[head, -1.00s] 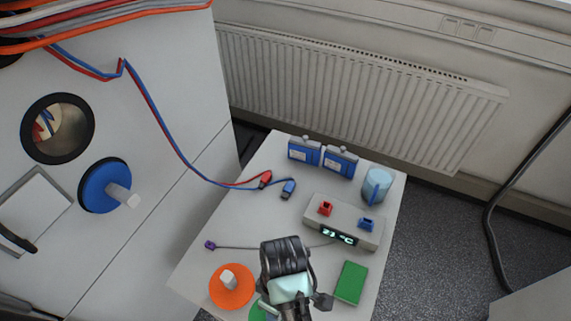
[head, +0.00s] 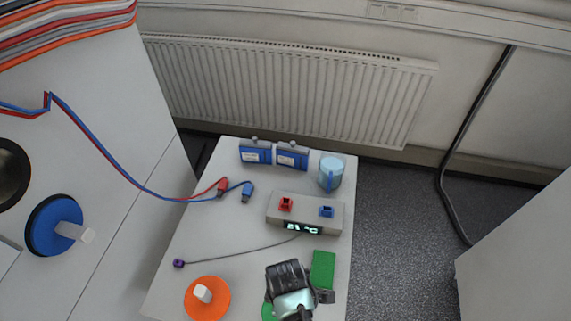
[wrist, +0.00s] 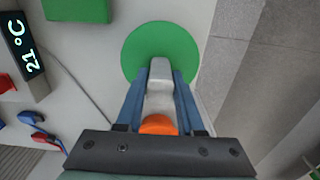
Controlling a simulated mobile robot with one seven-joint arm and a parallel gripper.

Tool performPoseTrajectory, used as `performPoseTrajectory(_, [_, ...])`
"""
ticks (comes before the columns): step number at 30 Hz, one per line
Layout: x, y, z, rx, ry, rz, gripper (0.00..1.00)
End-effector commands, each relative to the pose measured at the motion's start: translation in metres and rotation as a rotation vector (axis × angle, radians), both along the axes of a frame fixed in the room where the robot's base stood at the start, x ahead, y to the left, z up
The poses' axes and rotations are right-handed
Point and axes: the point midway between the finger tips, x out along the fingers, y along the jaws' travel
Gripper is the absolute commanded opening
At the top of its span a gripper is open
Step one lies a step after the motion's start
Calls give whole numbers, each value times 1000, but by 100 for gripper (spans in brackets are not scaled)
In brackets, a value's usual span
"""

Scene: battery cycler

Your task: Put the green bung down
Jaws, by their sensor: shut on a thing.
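The green bung is a flat green disc (wrist: 140,52) with a pale grip (wrist: 160,72) standing from it. My gripper (wrist: 160,80) has its blue fingers shut on this grip. In the head view my gripper (head: 290,295) is over the near part of the white table (head: 215,240) and hides most of the green bung (head: 267,312). In the wrist view the disc lies just inside the table's edge in the picture. I cannot tell whether it touches the table top.
An orange bung (head: 207,299) lies left of my gripper, and a green block (head: 323,269) to its right. Behind are a display box (head: 275,208), red and blue plugs, a blue mug (head: 331,172) and two blue packs. A thin cable (head: 230,254) crosses the table.

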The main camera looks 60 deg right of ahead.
Motion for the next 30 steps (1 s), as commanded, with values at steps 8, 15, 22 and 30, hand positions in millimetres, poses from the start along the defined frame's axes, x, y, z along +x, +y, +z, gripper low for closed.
performPoseTrajectory(8, [1, -1, -7, -2, -2, 0, 0])
performPoseTrajectory(15, [0, 0, -7, -1, 0, 0, 66])
performPoseTrajectory(22, [0, 0, -7, 0, 0, -1, 67])
performPoseTrajectory(30, [1, 0, 11, -3, -3, 0, 67])
